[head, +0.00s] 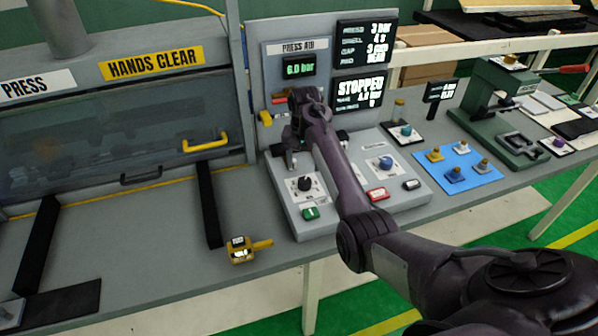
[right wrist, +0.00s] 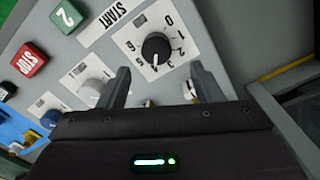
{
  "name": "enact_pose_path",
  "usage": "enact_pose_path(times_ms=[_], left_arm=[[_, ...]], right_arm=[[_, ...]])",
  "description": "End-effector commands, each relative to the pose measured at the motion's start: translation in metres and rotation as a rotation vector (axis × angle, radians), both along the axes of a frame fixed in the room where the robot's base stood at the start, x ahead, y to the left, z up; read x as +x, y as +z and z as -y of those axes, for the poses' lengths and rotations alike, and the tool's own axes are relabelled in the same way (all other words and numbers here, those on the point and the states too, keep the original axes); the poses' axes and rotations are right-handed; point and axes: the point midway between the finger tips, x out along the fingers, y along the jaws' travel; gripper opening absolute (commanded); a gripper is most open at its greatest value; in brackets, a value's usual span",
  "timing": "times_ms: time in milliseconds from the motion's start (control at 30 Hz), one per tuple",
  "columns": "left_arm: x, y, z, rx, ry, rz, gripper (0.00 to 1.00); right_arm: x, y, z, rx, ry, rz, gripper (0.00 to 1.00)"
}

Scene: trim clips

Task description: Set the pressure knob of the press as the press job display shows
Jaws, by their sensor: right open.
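The black pressure knob (head: 305,183) sits on a white dial plate on the sloped control box. My right gripper (head: 285,156) is open above the box, just behind the knob. In the right wrist view its fingers (right wrist: 162,85) are apart and empty, with the knob beyond them. My left gripper is not in view.
A lower display (head: 359,92) reads STOPPED, and a green readout (head: 300,67) shows 6.0 bar. The box also carries a blue knob (head: 386,163), a red button (head: 377,194) and a green button (head: 310,213). A yellow tagged item (head: 240,252) lies left of the box.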

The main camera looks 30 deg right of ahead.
Motion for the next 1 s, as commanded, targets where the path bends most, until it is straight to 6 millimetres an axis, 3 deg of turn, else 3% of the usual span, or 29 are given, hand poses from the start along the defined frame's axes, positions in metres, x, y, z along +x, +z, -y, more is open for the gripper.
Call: enact_pose_path(times_ms=[100, 267, 367, 600, 767, 1000], left_arm=[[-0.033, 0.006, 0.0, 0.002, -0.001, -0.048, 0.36], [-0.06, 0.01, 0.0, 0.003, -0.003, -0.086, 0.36], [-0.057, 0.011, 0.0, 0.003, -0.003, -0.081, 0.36], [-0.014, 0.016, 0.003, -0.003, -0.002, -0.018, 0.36], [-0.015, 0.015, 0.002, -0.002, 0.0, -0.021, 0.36], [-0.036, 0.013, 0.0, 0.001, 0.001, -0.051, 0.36]], right_arm=[[-0.001, -0.018, 0.0, 0.001, 0.001, -0.004, 0.59], [-0.001, -0.044, 0.0, 0.001, 0.001, -0.004, 0.59], [-0.001, -0.055, 0.0, -0.001, 0.001, -0.002, 0.59], [-0.001, -0.065, 0.001, -0.001, 0.0, 0.0, 0.59], [-0.001, -0.065, 0.001, -0.001, 0.0, 0.0, 0.58], [-0.001, -0.065, 0.001, -0.001, 0.0, 0.0, 0.27]])
